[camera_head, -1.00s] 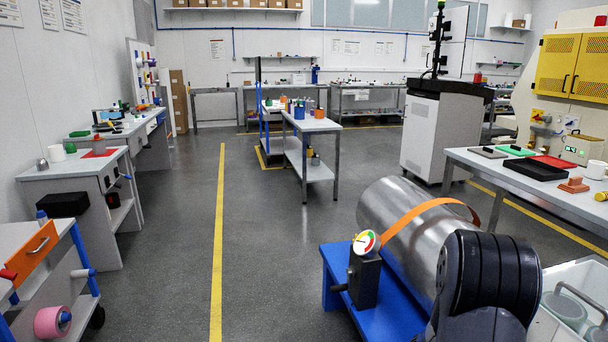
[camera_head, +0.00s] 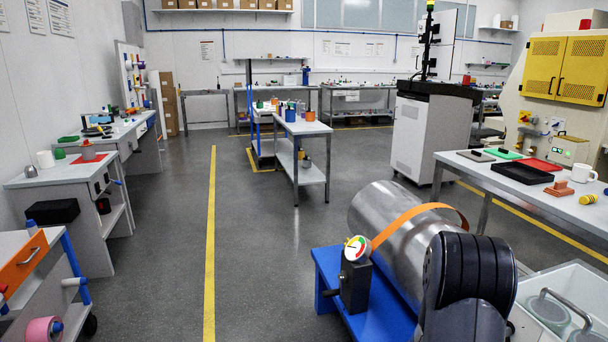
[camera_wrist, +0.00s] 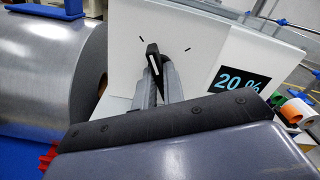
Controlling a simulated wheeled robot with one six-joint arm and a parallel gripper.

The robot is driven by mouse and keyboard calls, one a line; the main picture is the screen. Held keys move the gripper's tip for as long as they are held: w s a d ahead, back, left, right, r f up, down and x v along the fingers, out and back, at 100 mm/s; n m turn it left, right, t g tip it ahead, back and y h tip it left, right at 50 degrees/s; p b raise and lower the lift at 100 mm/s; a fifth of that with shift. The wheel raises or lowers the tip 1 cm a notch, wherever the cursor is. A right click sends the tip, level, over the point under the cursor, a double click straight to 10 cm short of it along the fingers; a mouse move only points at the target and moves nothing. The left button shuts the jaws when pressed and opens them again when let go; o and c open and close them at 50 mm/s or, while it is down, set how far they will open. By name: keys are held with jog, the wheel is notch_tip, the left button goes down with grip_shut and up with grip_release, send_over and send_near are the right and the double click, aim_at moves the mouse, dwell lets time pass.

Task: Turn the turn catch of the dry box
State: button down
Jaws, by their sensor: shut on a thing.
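In the wrist view, the dry box's white front panel (camera_wrist: 205,35) fills the upper middle. The turn catch (camera_wrist: 153,56) is a black bar with a white line, tilted slightly, its top end leaning left. Two short black marks flank its upper end on the panel. My gripper (camera_wrist: 160,82) is shut on the catch, with a grey finger on each side of it. The fingers hide part of the catch's lower end. A black display on the panel reads 20 % (camera_wrist: 241,83). In the head view my gripper is hidden.
A large steel roll (camera_head: 390,232) with an orange strap lies on a blue stand (camera_head: 330,272) beside my arm. A gauge (camera_head: 356,248) stands on that stand. A table (camera_head: 500,178) with trays and a mug is at right. The aisle floor is clear.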

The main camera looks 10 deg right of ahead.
jog(key=shift+n, duration=0.3)
jog(key=shift+r+n+p, duration=0.1)
jog(key=shift+n+p, duration=0.2)
jog(key=shift+p, duration=0.25)
jog(key=shift+n+p, duration=0.6)
jog(key=shift+p, duration=0.05)
jog(key=c, duration=1.4)
grip_release()
jog(key=shift+s+a, duration=0.2)
jog(key=shift+a, duration=1.55)
jog(key=shift+s+a, duration=0.15)
jog(key=shift+a, duration=1.6)
